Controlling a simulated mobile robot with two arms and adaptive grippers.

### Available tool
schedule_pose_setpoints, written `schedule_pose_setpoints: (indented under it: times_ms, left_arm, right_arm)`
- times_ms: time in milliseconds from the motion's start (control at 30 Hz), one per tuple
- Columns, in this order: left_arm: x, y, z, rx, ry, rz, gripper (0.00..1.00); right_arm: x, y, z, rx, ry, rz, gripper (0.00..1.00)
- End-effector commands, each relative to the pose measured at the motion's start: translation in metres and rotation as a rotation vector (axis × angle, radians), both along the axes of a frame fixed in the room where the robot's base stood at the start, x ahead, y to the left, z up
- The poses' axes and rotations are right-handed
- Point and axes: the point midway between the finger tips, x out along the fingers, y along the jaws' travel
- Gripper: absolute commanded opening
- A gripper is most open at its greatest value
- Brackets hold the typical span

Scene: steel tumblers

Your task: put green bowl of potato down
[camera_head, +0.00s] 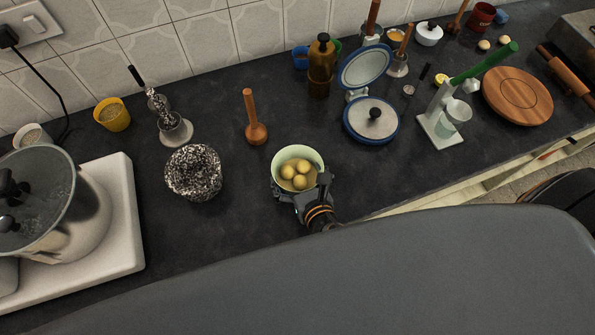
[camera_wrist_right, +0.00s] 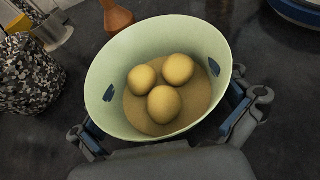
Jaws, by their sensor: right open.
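The pale green bowl (camera_head: 297,151) is upright on the dark counter, near its front edge, with several round yellow potatoes (camera_head: 300,182) in it. In the right wrist view the bowl (camera_wrist_right: 120,62) fills the middle, and three potatoes (camera_wrist_right: 163,103) show on a brownish layer inside. My right gripper (camera_head: 300,192) is at the near side of the bowl. Its fingers are open, one on each side of the bowl; I cannot tell whether they touch it. The bowl's underside is hidden. My left gripper is not in view.
A black-and-white speckled pot (camera_head: 194,172) stands left of the bowl, and a wooden masher (camera_head: 256,131) behind it. A blue-rimmed lidded pan (camera_head: 372,135) and a green-handled press (camera_head: 440,125) stand to the right. The counter (camera_head: 235,225) is clear at front left.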

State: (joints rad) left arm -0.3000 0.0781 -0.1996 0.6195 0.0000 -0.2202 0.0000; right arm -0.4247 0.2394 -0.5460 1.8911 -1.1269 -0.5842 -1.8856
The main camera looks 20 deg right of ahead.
Motion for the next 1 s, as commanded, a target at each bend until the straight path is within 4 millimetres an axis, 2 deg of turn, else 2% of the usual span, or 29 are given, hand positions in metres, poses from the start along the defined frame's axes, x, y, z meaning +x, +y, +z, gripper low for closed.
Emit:
schedule_pose_setpoints:
  times_ms: [133, 267, 500, 700, 833, 1000]
  left_arm:
    - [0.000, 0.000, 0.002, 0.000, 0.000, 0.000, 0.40]
    - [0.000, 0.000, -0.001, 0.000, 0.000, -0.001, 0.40]
    - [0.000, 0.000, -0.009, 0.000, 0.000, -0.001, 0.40]
    - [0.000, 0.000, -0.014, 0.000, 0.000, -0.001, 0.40]
    - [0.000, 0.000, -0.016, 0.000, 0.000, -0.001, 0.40]
    - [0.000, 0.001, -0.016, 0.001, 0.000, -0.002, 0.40]
  right_arm:
    - [-0.001, 0.000, 0.004, 0.000, 0.000, 0.000, 1.00]
    - [-0.017, -0.001, 0.007, -0.001, 0.002, 0.001, 1.00]
    - [-0.065, -0.002, 0.026, 0.000, 0.004, 0.001, 1.00]
    - [-0.097, -0.003, 0.040, 0.000, 0.002, 0.001, 1.00]
    - [-0.107, -0.004, 0.046, 0.001, 0.001, -0.001, 1.00]
    - [-0.111, -0.004, 0.049, 0.000, -0.002, -0.001, 1.00]
